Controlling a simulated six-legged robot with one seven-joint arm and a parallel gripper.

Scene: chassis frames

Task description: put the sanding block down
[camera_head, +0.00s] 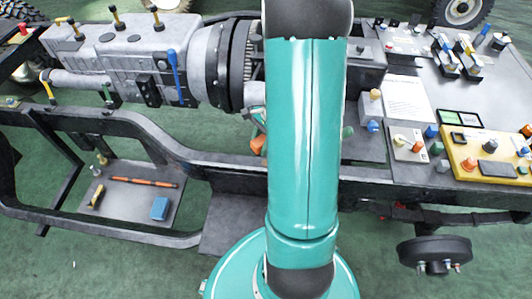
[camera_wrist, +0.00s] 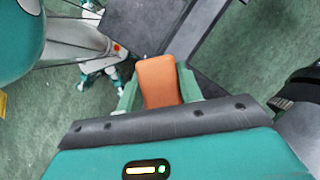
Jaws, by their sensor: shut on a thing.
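The sanding block is an orange block (camera_wrist: 159,82) held between the two green fingers of my gripper (camera_wrist: 158,88) in the wrist view. The fingers touch it on both sides and my gripper is shut on it. Beyond the block in the wrist view are a dark flat plate (camera_wrist: 215,25) and green floor. In the head view my teal arm covers most of the gripper. Only a bit of orange (camera_head: 258,145) shows at the arm's left edge, by the chassis rail.
A grey engine and gearbox (camera_head: 130,60) lie across the chassis frame (camera_head: 150,135). A low grey plate (camera_head: 135,205) holds an orange-black rod (camera_head: 144,182) and a blue block (camera_head: 160,208). A crowded work surface (camera_head: 460,90) with a yellow tray (camera_head: 462,168) stands at right.

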